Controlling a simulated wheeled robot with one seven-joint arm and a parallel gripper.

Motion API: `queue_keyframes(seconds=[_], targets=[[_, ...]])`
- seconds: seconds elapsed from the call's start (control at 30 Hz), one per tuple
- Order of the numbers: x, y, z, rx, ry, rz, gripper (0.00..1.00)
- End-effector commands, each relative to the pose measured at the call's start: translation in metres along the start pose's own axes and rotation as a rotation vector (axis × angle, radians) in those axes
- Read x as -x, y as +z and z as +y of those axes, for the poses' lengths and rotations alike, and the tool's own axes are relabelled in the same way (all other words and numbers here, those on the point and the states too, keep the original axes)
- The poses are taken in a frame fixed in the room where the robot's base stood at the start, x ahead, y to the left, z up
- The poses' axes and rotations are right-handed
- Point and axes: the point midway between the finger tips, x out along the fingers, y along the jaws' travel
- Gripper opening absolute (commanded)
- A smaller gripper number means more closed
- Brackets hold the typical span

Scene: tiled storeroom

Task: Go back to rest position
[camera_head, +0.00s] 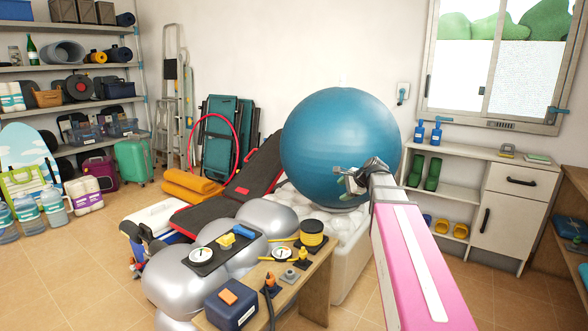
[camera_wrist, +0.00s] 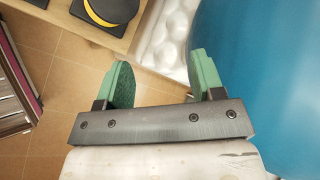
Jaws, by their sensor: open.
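My gripper (camera_head: 350,183) is at the end of my pink arm, in front of the large blue exercise ball in the head view. In the wrist view my gripper (camera_wrist: 158,80) has its two green-padded fingers spread wide apart with nothing between them. Below the fingers in the wrist view are tiled floor and a white bumpy surface. The blue ball (camera_head: 338,135) rests on a white bumpy heap in a pale bin; it also fills the right of the wrist view (camera_wrist: 275,60), close beside the right finger. I cannot tell whether they touch.
A wooden table (camera_head: 318,290) with dials, a yellow-black roll (camera_head: 312,232) and a blue box (camera_head: 231,304) stands left of my arm. Silver balls (camera_head: 180,282) lie beyond it. A white cabinet (camera_head: 510,213) is at the right. Tiled floor (camera_head: 90,255) is open at the left.

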Motion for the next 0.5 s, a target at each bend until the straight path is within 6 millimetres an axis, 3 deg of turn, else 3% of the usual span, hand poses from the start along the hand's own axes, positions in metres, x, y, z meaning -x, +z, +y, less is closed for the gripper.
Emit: queue_keyframes(seconds=[0.03, 0.2, 0.5], targets=[[-0.010, 0.001, 0.026, 0.063, 0.044, 0.015, 0.62], [-0.037, -0.003, 0.097, 0.297, 0.195, 0.053, 0.62], [-0.063, -0.005, 0.220, 0.718, 0.483, 0.041, 0.62]])
